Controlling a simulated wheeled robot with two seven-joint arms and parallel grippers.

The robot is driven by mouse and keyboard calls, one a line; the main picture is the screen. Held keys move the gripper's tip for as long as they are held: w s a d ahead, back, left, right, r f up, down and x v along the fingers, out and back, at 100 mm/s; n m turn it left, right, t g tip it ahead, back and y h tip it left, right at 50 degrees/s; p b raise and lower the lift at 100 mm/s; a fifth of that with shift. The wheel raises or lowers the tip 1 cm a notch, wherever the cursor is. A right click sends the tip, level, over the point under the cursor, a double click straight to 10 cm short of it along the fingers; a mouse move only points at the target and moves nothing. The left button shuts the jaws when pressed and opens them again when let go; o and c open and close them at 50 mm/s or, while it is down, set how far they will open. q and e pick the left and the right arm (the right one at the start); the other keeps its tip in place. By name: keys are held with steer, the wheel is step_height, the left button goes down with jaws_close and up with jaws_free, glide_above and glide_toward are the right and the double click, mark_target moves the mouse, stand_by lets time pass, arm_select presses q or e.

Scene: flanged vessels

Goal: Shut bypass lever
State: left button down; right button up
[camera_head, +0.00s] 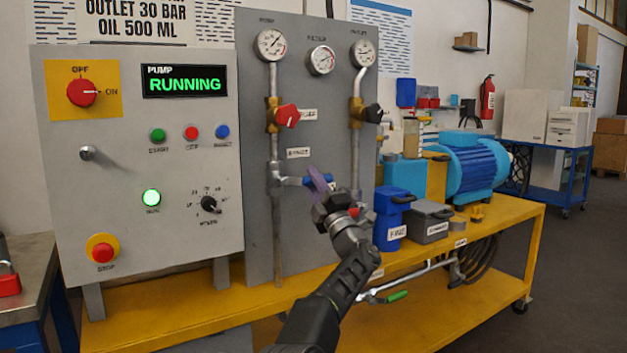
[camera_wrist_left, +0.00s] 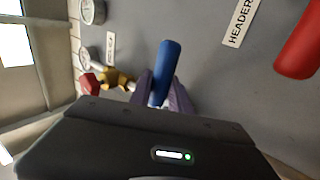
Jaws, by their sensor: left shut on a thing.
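The bypass lever is a blue handle (camera_head: 291,181) on a valve on the grey panel, just below a small white label. In the head view it points right, roughly across the vertical pipe (camera_head: 276,235). My left gripper (camera_head: 319,181) is at its outer end, and the purple fingers hide part of it. In the left wrist view the blue lever (camera_wrist_left: 166,62) stands between the two purple fingers (camera_wrist_left: 161,96), which are shut on it. My right gripper is in neither view.
A red-handled valve (camera_head: 287,116) sits above the lever, and a black-handled valve (camera_head: 373,114) to its right. The pump control box (camera_head: 145,240) stands left. Blue and grey containers (camera_head: 392,203) stand right of my gripper on the yellow bench (camera_head: 500,220). A green-handled lever (camera_head: 397,296) sits low in front.

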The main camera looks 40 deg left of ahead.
arm_select(q)
steer(key=shift+r+n, duration=0.25)
steer(key=shift+n, duration=0.05)
steer(key=c, duration=1.2)
jaws_free()
steer(key=shift+f, duration=0.1)
steer(key=b+v, duration=0.1)
steer(key=v, duration=0.6)
steer(key=shift+d+f, duration=0.2)
steer(key=shift+d, duration=0.15)
